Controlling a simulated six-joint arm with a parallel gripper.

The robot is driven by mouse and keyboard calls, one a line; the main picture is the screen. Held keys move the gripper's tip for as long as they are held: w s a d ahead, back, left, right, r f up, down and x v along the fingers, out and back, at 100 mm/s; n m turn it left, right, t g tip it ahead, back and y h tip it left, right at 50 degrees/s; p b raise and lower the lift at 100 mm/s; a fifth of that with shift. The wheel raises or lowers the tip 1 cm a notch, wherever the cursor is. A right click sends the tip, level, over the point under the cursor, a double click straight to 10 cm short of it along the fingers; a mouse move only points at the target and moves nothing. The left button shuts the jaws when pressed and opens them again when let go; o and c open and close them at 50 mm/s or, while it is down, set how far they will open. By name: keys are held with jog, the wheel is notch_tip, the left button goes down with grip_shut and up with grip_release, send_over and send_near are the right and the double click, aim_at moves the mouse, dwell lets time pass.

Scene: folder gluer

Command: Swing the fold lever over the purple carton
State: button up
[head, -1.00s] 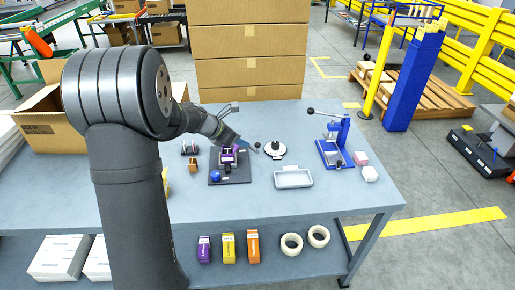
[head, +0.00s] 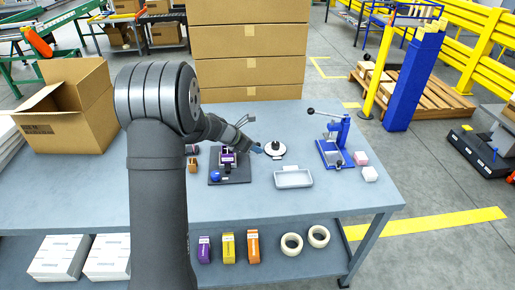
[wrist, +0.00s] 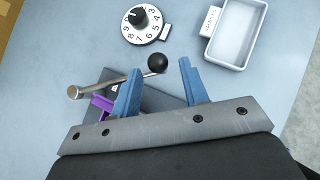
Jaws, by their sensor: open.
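My gripper (head: 258,149) is open, with its two blue fingers (wrist: 159,68) apart. In the wrist view, the fold lever's black ball knob (wrist: 157,62) shows between the fingertips without visibly touching either. The lever's metal rod (wrist: 90,87) runs left from the knob, past the left finger, to a round end. The purple carton (head: 228,158) sits in the dark fixture (head: 236,177) on the table. In the wrist view the carton (wrist: 104,103) is mostly hidden behind the left finger. In the head view the knob is hidden by my gripper.
A round numbered dial (wrist: 142,24) and a pale tray (wrist: 238,36) lie beyond my fingers. A blue ball (head: 215,176) is at the fixture's front left. A blue lever press (head: 333,145) stands farther right. Bare table lies in front of the tray.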

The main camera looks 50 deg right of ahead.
jog(key=shift+x, duration=1.8)
grip_shut()
